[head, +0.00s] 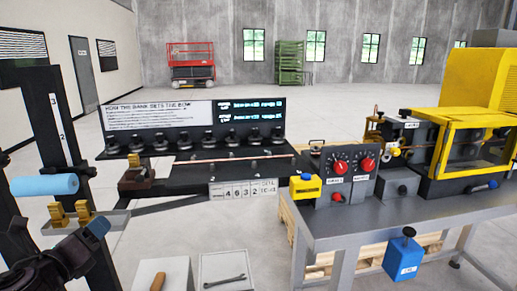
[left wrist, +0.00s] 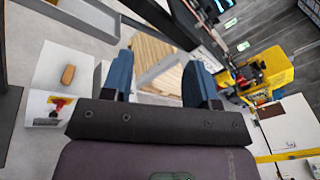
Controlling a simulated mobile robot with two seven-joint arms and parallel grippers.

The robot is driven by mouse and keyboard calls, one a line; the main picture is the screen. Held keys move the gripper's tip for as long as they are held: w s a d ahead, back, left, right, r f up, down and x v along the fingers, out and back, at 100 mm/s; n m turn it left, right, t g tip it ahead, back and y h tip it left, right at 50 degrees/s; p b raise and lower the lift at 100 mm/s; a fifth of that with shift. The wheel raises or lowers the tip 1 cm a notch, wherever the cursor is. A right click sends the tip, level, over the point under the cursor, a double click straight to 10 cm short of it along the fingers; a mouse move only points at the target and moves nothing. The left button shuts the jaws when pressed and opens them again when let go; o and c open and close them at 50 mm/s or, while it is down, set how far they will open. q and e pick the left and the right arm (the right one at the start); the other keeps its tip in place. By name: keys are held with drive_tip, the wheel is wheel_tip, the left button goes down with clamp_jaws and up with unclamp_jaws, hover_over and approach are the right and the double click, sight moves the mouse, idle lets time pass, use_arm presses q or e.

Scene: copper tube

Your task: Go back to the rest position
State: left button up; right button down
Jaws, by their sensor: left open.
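My left gripper (head: 92,234) is at the lower left of the head view, dark with blue fingertips, and it is low beside the post with the light-blue cylinder. In the left wrist view my left gripper (left wrist: 160,78) has its two blue fingers spread apart with nothing between them. The copper tube (head: 225,159) lies level along the black bench at the middle of the head view, well away from the gripper. My right gripper is not in view.
A black post (head: 57,115) with a light-blue cylinder (head: 45,185) and brass clamps (head: 70,215) stands close to my left gripper. A grey machine table (head: 400,205) with a yellow machine (head: 470,130) stands at the right. Open floor lies behind.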

use_arm(q)
drive_tip(key=s+d+f+n+g+h, duration=0.1)
drive_tip(key=s+d+f+n, duration=0.15)
drive_tip(key=f+n, duration=0.65)
drive_tip(key=s+d+f+n+g, duration=0.1)
drive_tip(key=s+f+n+g, duration=0.15)
drive_tip(key=f+n, duration=0.65)
drive_tip(key=s+d+f+n+g, duration=0.1)
drive_tip(key=s+d+f+n, duration=0.2)
drive_tip(key=s+f+n, duration=0.2)
drive_tip(key=s+d+f+n+g+y, duration=0.1)
drive_tip(key=s+d+f+n, duration=0.3)
drive_tip(key=s+f, duration=0.5)
drive_tip(key=shift+s+f+n+y, duration=0.3)
drive_tip(key=shift+f+n, duration=0.15)
drive_tip(key=shift+n, duration=0.25)
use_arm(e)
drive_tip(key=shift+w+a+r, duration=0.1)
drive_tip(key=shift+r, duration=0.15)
use_arm(q)
drive_tip(key=shift+g, duration=0.25)
